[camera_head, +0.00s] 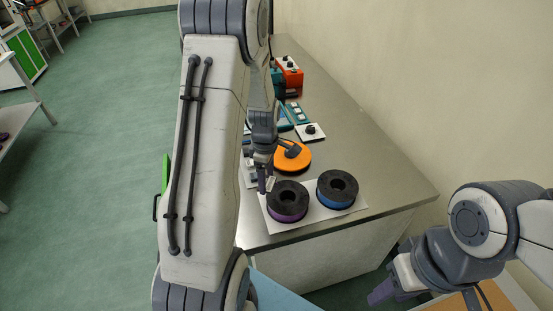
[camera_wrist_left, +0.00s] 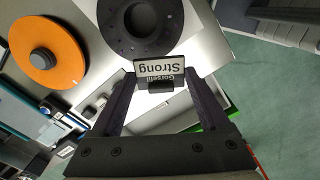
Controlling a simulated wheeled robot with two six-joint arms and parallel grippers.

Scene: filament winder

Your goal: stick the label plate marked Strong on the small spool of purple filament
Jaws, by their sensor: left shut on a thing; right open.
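The small spool of purple filament (camera_head: 288,205) has black flanges and lies flat on a white sheet on the metal bench. My left gripper (camera_head: 267,181) is just beside it, at its upper left in the head view. In the left wrist view, my left gripper (camera_wrist_left: 160,82) is shut on the label plate (camera_wrist_left: 160,67), a small white plate whose "Strong" text reads upside down. A black spool flange (camera_wrist_left: 141,22) shows just beyond the plate; whether they touch is unclear. My right gripper (camera_head: 382,292) is open and empty at the lower right, off the bench.
A spool of blue filament (camera_head: 337,189) lies right of the purple one on the white sheet (camera_head: 318,214). A red-orange box (camera_head: 289,76) stands farther back. The bench's front right area (camera_head: 400,190) is clear.

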